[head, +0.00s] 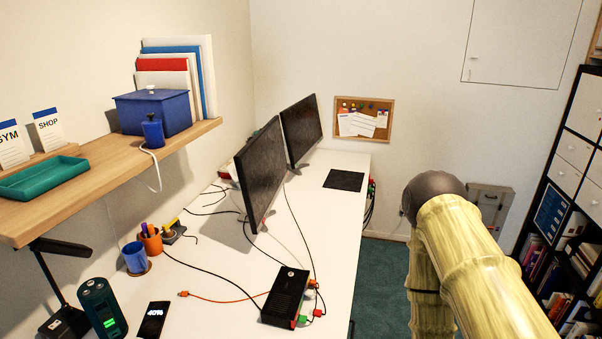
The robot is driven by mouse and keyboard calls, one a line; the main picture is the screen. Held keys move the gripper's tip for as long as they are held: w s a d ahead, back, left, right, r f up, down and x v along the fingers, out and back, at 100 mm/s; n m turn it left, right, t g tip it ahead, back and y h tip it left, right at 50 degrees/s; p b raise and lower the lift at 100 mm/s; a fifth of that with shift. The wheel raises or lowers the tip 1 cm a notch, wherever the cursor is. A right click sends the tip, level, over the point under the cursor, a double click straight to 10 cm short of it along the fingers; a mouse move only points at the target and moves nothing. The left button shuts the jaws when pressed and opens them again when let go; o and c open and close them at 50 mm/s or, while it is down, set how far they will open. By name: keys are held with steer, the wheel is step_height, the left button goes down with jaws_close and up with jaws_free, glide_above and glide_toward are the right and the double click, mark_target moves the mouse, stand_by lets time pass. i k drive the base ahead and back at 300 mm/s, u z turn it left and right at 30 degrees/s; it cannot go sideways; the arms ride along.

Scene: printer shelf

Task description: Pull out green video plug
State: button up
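A second small green and red patch (302,320) shows at the box's near right corner. An orange plug (313,284) is at the box's far right side, with dark cables running from there. Whether each plug is seated in the box is too small to tell. More green and red bits (371,187) show at the desk's far right edge. My yellow, bamboo-like arm fills the lower right, right of the desk; my gripper is out of view.
Two dark monitors (259,174) (301,130) stand along the desk. An orange cable (222,300) lies left of the box, beside a phone (153,320). A wooden shelf (110,175) overhangs the left. Green floor (383,270) is clear between desk and my arm; a dark bookcase (562,190) stands right.

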mark_target(300, 318)
steer(key=z, duration=1.9)
steer(key=k, duration=0.95)
steer(key=u, duration=1.35)
steer(key=i, duration=1)
steer(key=u, duration=0.05)
